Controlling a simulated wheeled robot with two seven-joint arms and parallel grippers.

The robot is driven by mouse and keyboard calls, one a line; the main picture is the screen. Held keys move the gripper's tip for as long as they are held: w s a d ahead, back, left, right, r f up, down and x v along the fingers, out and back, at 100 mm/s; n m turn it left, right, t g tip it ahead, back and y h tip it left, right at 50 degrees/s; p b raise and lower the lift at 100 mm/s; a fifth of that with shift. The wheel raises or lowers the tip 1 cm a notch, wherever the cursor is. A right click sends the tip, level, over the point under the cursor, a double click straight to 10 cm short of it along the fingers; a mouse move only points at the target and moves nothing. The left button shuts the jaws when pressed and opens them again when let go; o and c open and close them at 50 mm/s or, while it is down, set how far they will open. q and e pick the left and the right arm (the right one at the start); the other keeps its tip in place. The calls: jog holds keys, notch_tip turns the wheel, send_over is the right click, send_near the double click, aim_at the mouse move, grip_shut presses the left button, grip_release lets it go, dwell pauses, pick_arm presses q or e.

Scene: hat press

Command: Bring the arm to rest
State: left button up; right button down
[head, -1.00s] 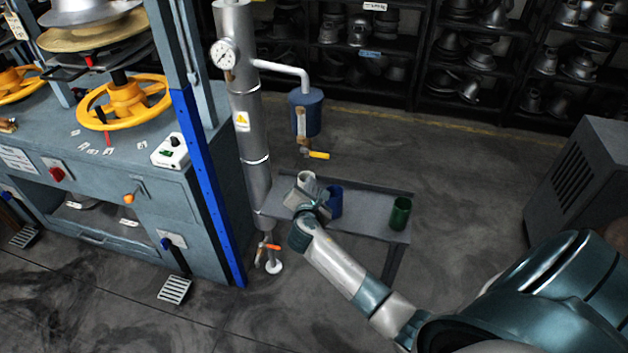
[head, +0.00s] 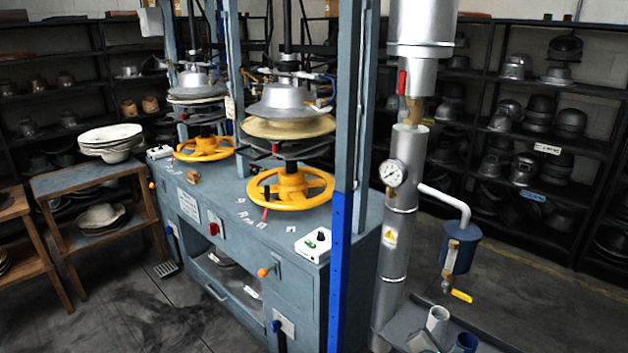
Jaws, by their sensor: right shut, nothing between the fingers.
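My right gripper (head: 422,342) shows only in part at the bottom edge of the head view, just left of a pale grey cup (head: 438,320). It is shut with nothing between its fingers. Whether it touches the cup I cannot tell. A blue cup (head: 465,343) stands to the right, cut by the bottom edge. The rest of my right arm is out of frame. My left gripper is not in view.
The hat press (head: 290,190) stands to the left. Dark shelves (head: 590,150) line the back.

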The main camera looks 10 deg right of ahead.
jog(key=s+a+f+m+g+y+b, duration=0.1)
jog(key=s+a+f+m+g+y, duration=0.15)
jog(key=s+f, duration=0.75)
jog(key=s+a+f+m+g+y, duration=0.1)
jog(key=s+a+f+m+y, duration=0.2)
jog(key=f, duration=1.3)
jog(key=s+a+f+m+g+y+b, duration=0.1)
jog(key=s+a+f+g, duration=0.1)
jog(key=s+f, duration=0.85)
jog(key=s+a+f+m+g+y, duration=0.1)
jog(key=s+f+m, duration=0.3)
jog(key=s, duration=0.7)
jog(key=s+a+f+m+g+b, duration=0.1)
jog(key=s+a+f+m+g, duration=0.1)
jog(key=s+f, duration=0.7)
jog(key=s+a+f+m+g+y+b, duration=0.1)
jog(key=s+a+f+m, duration=0.3)
jog(key=s, duration=1.1)
notch_tip(320, 180, down, 3)
jog(key=shift+s+r+m+g+y, duration=0.1)
jog(key=shift+s+m+g+y, duration=0.2)
jog(key=shift+m+g, duration=0.45)
jog(key=shift+w, duration=0.1)
